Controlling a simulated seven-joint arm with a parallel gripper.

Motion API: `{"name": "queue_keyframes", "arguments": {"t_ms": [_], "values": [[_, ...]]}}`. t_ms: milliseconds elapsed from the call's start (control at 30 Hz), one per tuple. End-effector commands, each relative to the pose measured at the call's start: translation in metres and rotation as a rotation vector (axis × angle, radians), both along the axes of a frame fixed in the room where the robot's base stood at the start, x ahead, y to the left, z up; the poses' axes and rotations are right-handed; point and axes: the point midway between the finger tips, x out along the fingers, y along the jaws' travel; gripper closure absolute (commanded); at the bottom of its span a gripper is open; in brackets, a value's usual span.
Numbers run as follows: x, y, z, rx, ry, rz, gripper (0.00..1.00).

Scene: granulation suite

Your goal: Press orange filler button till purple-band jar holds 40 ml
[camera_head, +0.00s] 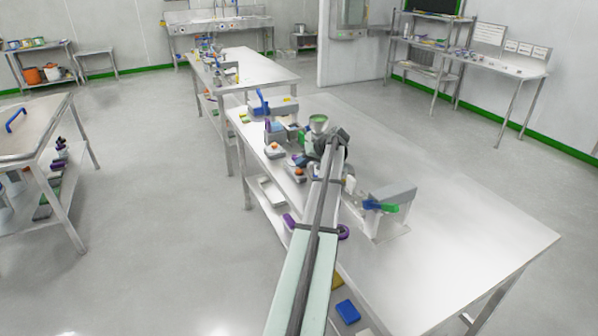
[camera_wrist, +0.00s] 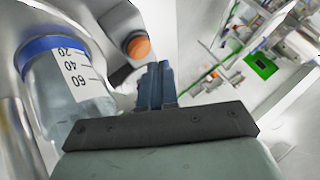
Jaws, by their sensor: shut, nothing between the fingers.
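In the wrist view a clear jar (camera_wrist: 70,95) with a blue-looking band (camera_wrist: 55,43) fills the left side. Its white scale reads 20, 40 and 60, with 20 nearest the band. I cannot make out a liquid level. An orange button (camera_wrist: 138,47) on a grey housing is just beyond my gripper (camera_wrist: 160,66). My gripper is shut and empty, its tips close to the button; I cannot tell whether they touch. In the head view two orange buttons show on small bases, one farther (camera_head: 274,145) and one nearer (camera_head: 299,171). My arm hides the gripper there.
The steel table (camera_head: 460,235) is clear at the right front. A grey stand (camera_head: 388,205) with blue and green parts stands right of my arm. A funnel-like vessel (camera_head: 318,123) stands at the arm's far end. Purple items (camera_head: 289,221) are near the left edge.

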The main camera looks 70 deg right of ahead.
Motion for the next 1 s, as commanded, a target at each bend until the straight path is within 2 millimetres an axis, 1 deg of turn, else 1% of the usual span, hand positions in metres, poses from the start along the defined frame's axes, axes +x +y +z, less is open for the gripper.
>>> {"name": "queue_keyframes", "arguments": {"t_ms": [467, 800, 1000], "values": [[0.0000, 0.0000, -0.0002, 0.000, 0.000, 0.000, 1.00], [0.0000, 0.0001, -0.0084, 0.000, 0.000, 0.000, 1.00], [-0.0001, 0.0001, -0.0089, 0.000, 0.000, 0.000, 1.00]]}}
